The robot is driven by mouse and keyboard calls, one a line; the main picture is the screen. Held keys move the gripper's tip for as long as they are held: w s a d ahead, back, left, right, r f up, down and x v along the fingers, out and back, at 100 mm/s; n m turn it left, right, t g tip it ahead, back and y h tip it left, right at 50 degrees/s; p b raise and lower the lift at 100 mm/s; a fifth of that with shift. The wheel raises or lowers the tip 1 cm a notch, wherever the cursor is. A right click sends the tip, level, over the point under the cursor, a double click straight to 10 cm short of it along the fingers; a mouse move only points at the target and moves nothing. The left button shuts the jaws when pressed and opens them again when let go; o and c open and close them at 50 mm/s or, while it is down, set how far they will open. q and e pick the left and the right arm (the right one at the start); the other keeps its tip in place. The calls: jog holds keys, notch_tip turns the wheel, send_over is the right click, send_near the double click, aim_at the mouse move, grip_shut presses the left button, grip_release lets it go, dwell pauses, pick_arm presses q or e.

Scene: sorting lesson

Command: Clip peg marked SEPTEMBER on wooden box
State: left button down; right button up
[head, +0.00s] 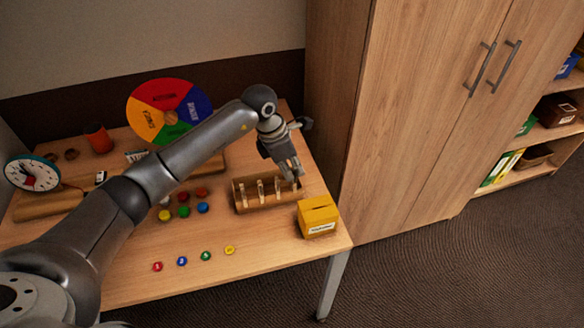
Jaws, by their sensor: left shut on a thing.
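The wooden box (268,207) stands near the right end of the table, with several light clothes pegs (261,191) upright along it. My left gripper (292,180) points down at the right end of the box. It is shut on what looks like a peg, mostly hidden by the fingers. The writing on the pegs is too small to read, so I cannot tell which is marked SEPTEMBER. I cannot tell whether the held peg touches the box. My right gripper is not in view.
A yellow slotted box (319,216) stands just right of the wooden box. Coloured discs (202,207) and numbered buttons (206,256) lie to the left. A tall cabinet (400,120) borders the table's right.

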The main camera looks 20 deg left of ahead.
pick_arm(q)
jog(key=shift+f, duration=0.2)
jog(key=shift+f+b, duration=0.5)
jog(key=shift+b, duration=0.1)
jog(key=shift+f, duration=0.1)
jog(key=c, duration=1.5)
grip_release()
